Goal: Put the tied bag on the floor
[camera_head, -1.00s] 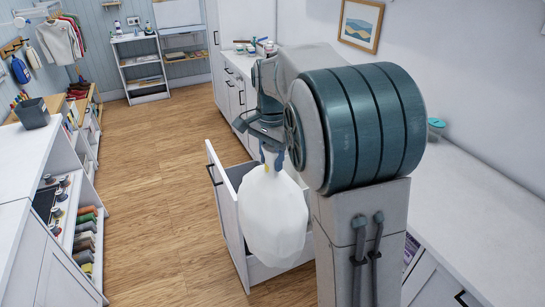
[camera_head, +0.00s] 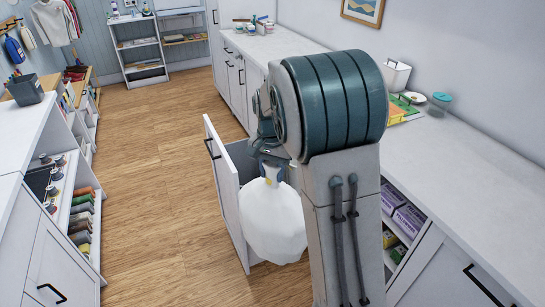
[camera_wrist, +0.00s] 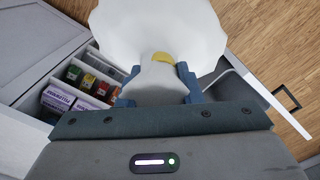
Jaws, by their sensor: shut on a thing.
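The tied bag (camera_head: 273,222) is white and full, with a gathered neck and a yellow tie. My gripper (camera_head: 272,176) is shut on its neck from above, and the bag hangs below it. The bag is in front of the open pull-out drawer (camera_head: 226,185) in the head view and hides part of it. In the wrist view the bag (camera_wrist: 158,30) bulges beyond the blue fingers of my gripper (camera_wrist: 155,84). The wooden floor (camera_head: 150,190) lies to the left of the drawer. I cannot tell whether the bag is clear of the drawer.
The long white counter (camera_head: 440,165) runs along the right, with open shelves (camera_head: 404,220) of boxes below. A white shelf unit (camera_head: 60,215) stands at the left. The aisle floor between them is clear. A small shelf (camera_head: 143,60) stands at the back.

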